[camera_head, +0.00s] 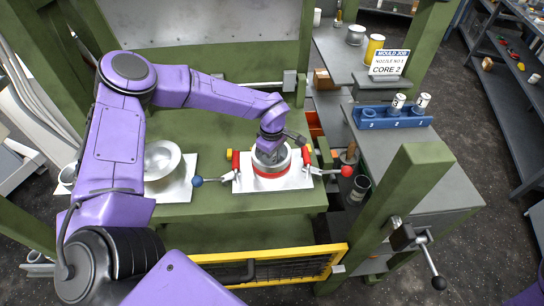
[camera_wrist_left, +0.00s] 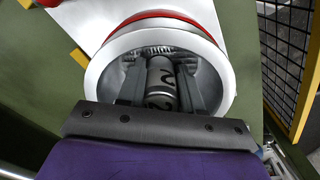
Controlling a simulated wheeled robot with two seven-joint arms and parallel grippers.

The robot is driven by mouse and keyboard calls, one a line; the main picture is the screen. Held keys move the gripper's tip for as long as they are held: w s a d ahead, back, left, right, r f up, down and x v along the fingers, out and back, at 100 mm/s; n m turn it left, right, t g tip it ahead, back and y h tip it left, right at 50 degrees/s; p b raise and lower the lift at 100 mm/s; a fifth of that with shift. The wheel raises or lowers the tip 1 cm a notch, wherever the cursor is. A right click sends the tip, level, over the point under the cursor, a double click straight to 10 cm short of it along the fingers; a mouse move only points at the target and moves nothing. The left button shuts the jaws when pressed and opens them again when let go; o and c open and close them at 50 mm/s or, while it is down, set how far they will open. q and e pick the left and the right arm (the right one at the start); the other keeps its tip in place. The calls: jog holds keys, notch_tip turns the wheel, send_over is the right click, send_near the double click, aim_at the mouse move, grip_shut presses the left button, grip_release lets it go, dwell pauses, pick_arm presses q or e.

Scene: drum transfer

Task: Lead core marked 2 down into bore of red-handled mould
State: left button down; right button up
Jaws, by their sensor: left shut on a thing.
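The mould (camera_head: 272,172) is a round silver body with a red band on a pale plate, with red grips at both sides. My left gripper (camera_head: 270,149) is directly over its opening. In the left wrist view, my left gripper is shut on a grey metal cylindrical core (camera_wrist_left: 162,84) marked 2, held between two dark fingers. The core is within the outline of the mould's pale round rim (camera_wrist_left: 96,78), over or inside the opening; its far end and depth are hard to tell. My right gripper is out of view.
A blue rack (camera_head: 382,122) with white-labelled cylinders stands on the right bench. A sign (camera_head: 389,63) reads "MOULD 200" and "CORE 2". A silver bowl-shaped part (camera_head: 162,158) sits left. Red-ball (camera_head: 347,171) and blue-ball (camera_head: 197,182) levers flank the mould. A yellow-framed guard (camera_head: 270,257) is in front.

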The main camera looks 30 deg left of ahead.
pick_arm(q)
jog(key=c, duration=0.7)
grip_release()
jog(key=shift+o, duration=0.2)
notch_tip(320, 180, up, 11)
jog(key=shift+f+b, duration=0.2)
jog(key=shift+b, duration=0.65)
